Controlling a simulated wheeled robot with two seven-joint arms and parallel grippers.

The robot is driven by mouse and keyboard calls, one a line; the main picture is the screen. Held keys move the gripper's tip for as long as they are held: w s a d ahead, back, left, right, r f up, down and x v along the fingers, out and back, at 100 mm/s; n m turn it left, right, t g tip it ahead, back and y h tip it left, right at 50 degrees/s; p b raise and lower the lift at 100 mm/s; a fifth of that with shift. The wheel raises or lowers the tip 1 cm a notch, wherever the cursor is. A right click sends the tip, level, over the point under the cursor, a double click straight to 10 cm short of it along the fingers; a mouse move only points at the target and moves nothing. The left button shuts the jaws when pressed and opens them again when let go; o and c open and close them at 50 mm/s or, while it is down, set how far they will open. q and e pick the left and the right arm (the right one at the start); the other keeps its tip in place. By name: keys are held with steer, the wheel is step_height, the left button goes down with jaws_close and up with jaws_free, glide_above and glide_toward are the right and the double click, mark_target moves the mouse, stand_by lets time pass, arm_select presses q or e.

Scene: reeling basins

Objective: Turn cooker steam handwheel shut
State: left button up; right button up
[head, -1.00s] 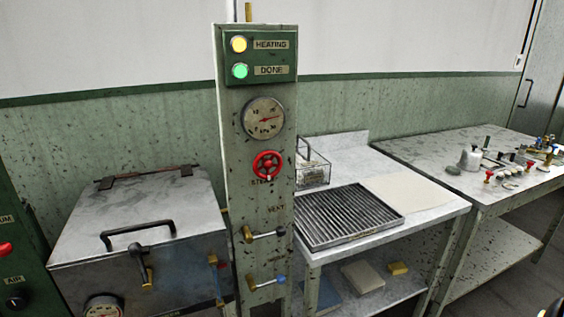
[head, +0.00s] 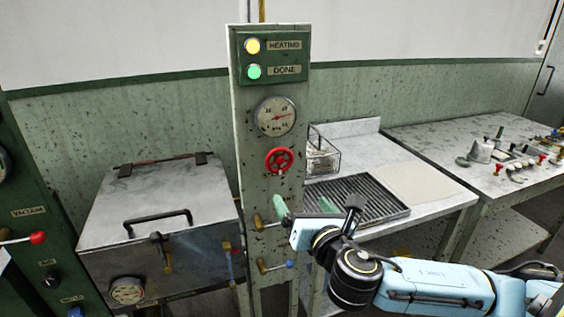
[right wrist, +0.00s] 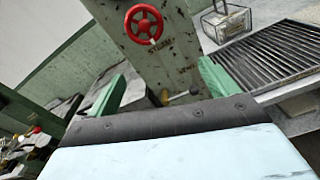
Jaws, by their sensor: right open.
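The red steam handwheel (head: 279,160) sits on the green column panel (head: 244,185), below a round pressure gauge (head: 275,116). It also shows in the right wrist view (right wrist: 144,25), at the top and beyond the fingers. My right gripper (head: 304,206) is open, its two green fingers apart and nothing between them. It is below and slightly right of the handwheel in the head view, not touching it. In the right wrist view the gripper (right wrist: 160,86) points toward the column. My left gripper is not in view.
The amber HEATING lamp (head: 252,46) and green DONE lamp (head: 254,72) look lit. Lever valves (head: 272,266) stick out lower on the column. A lidded metal cooker (head: 155,205) stands left. A bench with a ribbed tray (head: 370,201) and wire basket (head: 322,158) stands right.

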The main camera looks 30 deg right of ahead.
mark_target(280, 162)
steer(key=shift+n+t, duration=0.4)
steer(key=shift+n, duration=0.1)
steer(key=w+r, duration=0.1)
steer(key=w, duration=0.3)
steer(key=w+d+r, duration=0.1)
steer(key=w, duration=0.2)
steer(key=w+d+r, duration=0.1)
steer(key=w, duration=0.3)
steer(key=shift+w+r, duration=0.2)
steer(key=shift+w, duration=0.1)
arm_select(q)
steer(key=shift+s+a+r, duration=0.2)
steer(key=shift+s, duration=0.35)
arm_select(e)
steer(key=c, duration=1)
